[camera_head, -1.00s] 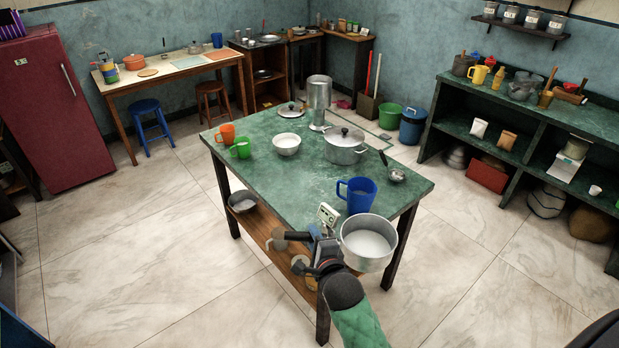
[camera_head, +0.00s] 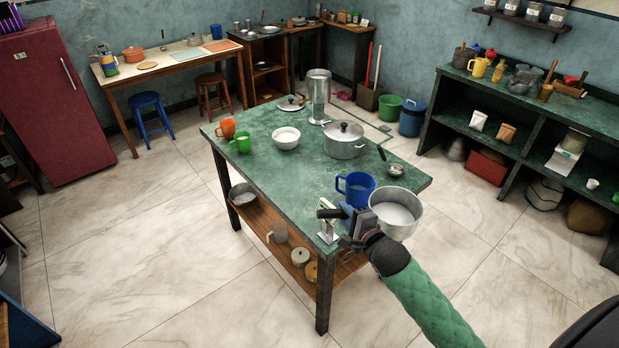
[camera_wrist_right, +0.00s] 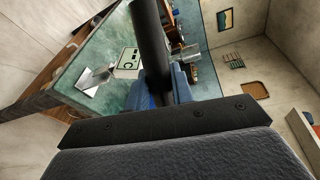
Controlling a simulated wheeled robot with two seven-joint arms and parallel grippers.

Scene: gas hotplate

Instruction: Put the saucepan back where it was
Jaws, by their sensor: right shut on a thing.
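The saucepan (camera_head: 397,215) is a silver, open pan with a pale inside. It appears level at the table's front right corner, overlapping the edge in the picture; its height above the top is unclear. My right gripper (camera_head: 357,224) is shut on its handle, left of the pan. In the right wrist view the dark handle (camera_wrist_right: 152,45) rises between the blue finger pads. The green table (camera_head: 250,185) is below and behind. My left gripper is not in view.
A blue mug (camera_head: 356,188) stands close behind the saucepan. A small white device (camera_head: 327,228) is left of my gripper. A lidded pot (camera_head: 343,141), ladle (camera_head: 395,170), white bowl (camera_head: 286,138) and metal cylinder (camera_head: 319,95) stand farther back. The table's left middle is clear.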

